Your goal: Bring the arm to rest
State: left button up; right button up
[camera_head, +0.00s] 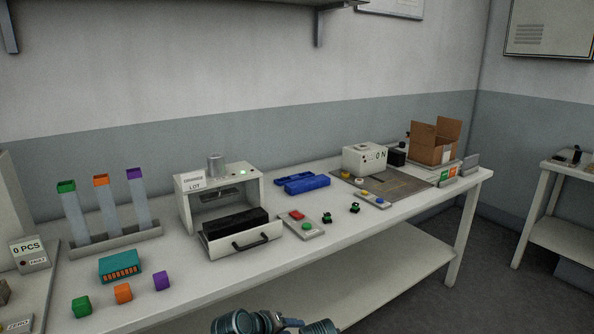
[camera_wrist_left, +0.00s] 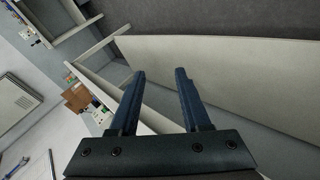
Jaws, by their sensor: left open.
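Part of my arm (camera_head: 265,322) shows at the bottom middle of the head view, low in front of the workbench's front edge. Its gripper does not show there. In the left wrist view my left gripper (camera_wrist_left: 158,85) has its two dark fingers spread apart with nothing between them. It is clear of the bench, with the bench legs and lower shelf (camera_wrist_left: 225,75) beyond the fingers. My right gripper is in neither view.
The white workbench (camera_head: 330,222) carries a press with an open black-lined drawer (camera_head: 236,234), coloured cubes (camera_head: 123,293), a teal connector block (camera_head: 120,269), capped tubes (camera_head: 108,205), blue trays (camera_head: 301,183), button panels (camera_head: 303,223) and a cardboard box (camera_head: 431,147). A side table (camera_head: 567,168) stands right.

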pick_arm(q)
jog(key=s+a+f+m+g+y, duration=0.1)
jog(key=s+f+m+g+y, duration=0.3)
jog(key=s, duration=0.3)
jog(key=s+a+f+m+g+y, duration=0.2)
jog(key=s+f+m+g+y, duration=0.15)
jog(key=s, duration=0.35)
notch_tip(320, 180, up, 15)
jog(key=p, duration=1.5)
jog(key=shift+s+a+m, duration=0.25)
jog(key=shift+s+m, duration=0.15)
jog(key=shift+m, duration=0.05)
jog(key=shift+r, duration=0.1)
